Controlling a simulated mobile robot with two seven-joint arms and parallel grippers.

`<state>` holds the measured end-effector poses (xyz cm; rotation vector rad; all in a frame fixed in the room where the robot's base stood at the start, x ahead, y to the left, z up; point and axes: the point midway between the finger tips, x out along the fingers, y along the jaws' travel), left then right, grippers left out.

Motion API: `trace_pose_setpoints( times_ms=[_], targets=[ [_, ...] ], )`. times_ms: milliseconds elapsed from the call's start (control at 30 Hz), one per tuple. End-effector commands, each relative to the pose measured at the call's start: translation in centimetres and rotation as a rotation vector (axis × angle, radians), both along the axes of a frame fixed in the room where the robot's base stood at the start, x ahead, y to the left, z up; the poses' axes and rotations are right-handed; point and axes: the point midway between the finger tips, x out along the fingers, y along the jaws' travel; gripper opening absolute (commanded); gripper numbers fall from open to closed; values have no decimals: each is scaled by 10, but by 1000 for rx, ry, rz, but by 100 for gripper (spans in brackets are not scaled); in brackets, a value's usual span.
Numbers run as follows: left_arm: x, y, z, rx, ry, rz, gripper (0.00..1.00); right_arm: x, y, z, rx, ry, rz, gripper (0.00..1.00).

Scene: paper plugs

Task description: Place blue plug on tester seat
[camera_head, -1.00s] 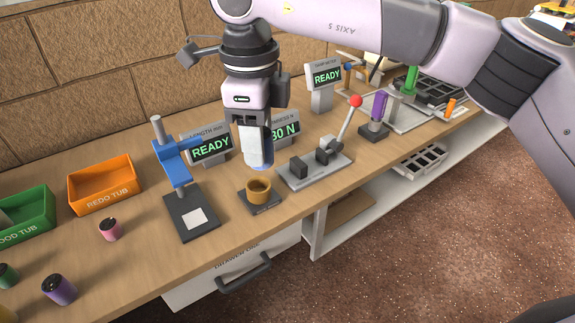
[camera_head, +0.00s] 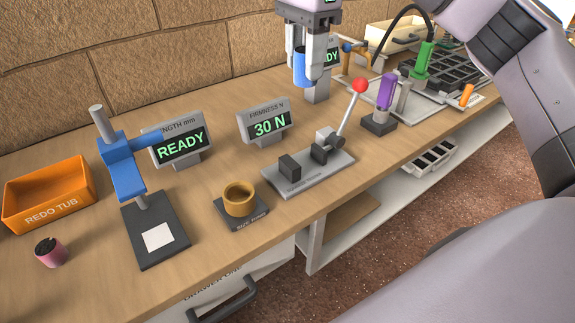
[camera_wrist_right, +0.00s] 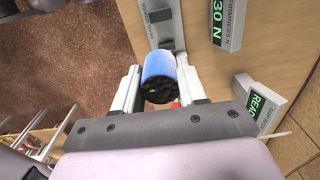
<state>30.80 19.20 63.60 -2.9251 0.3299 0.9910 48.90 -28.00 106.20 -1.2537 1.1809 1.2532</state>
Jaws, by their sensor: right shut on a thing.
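The blue plug (camera_head: 299,66) is held between the fingers of my right gripper (camera_head: 303,80), above the back of the bench. In the right wrist view the blue plug (camera_wrist_right: 158,66) sits between both fingers, with its dark end toward the camera. The firmness tester (camera_head: 306,172) is a grey plate with a dark block, a sliding ram and a red-knobbed lever (camera_head: 360,86). It stands in front of and below the gripper. The space between block and ram looks empty. In the wrist view part of the tester (camera_wrist_right: 163,22) shows beyond the plug. My left gripper is not in view.
The firmness display (camera_head: 266,124) reads 30 N behind the tester. A brass ring (camera_head: 240,198) on a dark pad and a blue length gauge (camera_head: 127,170) stand left. A purple plug (camera_head: 386,92) on a stand is right of the lever. An orange redo tub (camera_head: 48,193) is far left.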

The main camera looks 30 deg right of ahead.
Motion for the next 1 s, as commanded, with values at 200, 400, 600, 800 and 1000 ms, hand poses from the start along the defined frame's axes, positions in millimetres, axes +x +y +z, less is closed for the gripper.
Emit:
trace_pose_setpoints(
  times_ms=[200, 400, 600, 800, 1000],
  targets=[
    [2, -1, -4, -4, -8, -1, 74, -3, -15, -7, 3, 1, 29, 12],
    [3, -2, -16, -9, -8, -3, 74, -4, -16, -49, 4, 5, 31, 12],
    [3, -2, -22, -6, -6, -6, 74, -4, -16, -101, 2, 5, 31, 12],
    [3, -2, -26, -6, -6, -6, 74, -4, -15, -144, 3, 3, 29, 12],
    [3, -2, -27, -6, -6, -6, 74, -4, -15, -160, 3, 0, 29, 12]
  ],
)
